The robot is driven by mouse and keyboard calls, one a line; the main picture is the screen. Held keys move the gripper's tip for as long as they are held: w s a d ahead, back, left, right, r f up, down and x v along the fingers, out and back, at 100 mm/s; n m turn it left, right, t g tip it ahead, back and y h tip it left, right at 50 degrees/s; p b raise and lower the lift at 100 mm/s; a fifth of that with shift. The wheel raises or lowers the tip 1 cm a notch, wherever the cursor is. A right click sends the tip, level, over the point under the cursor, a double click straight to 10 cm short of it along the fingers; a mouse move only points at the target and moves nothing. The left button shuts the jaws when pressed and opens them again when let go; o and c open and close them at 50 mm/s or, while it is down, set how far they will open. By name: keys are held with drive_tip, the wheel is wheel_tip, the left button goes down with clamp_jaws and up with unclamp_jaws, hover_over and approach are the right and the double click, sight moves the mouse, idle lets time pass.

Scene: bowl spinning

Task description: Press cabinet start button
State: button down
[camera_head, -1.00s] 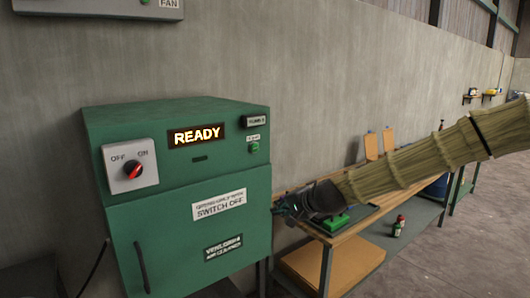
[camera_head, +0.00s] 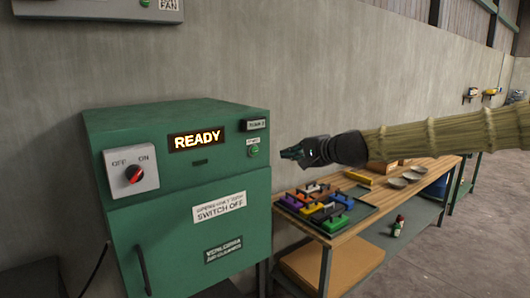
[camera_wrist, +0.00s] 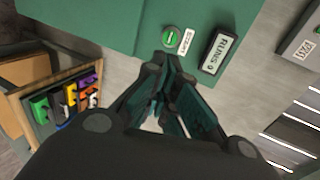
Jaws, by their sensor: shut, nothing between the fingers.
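The green cabinet (camera_head: 150,215) stands at the left of the head view with a lit READY display (camera_head: 197,138). Its green start button (camera_head: 254,151) is on the upper right of the front, under a small white label. The button also shows in the wrist view (camera_wrist: 170,38), beside a label reading START. My gripper (camera_head: 284,154) is shut and empty, to the right of the button at about its height in the head view. In the wrist view its fingertips (camera_wrist: 168,62) are just below the button, and a gap appears to remain.
A red rotary switch (camera_head: 134,174) between OFF and ON is on the cabinet's left. A wooden bench (camera_head: 340,232) on the right holds several coloured blocks (camera_head: 316,203) and dishes (camera_head: 398,182). A grey box (camera_head: 100,8) is on the wall above.

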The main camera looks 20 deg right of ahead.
drive_tip(key=p, duration=0.3)
approach(255, 151)
drive_tip(key=shift+w+f, duration=1.25)
drive_tip(key=shift+w, duration=0.1)
drive_tip(key=w, duration=0.2)
drive_tip(key=w+p, duration=0.1)
drive_tip(key=w, duration=0.1)
drive_tip(key=shift+a+p, duration=0.25)
drive_tip(key=shift+p, duration=0.05)
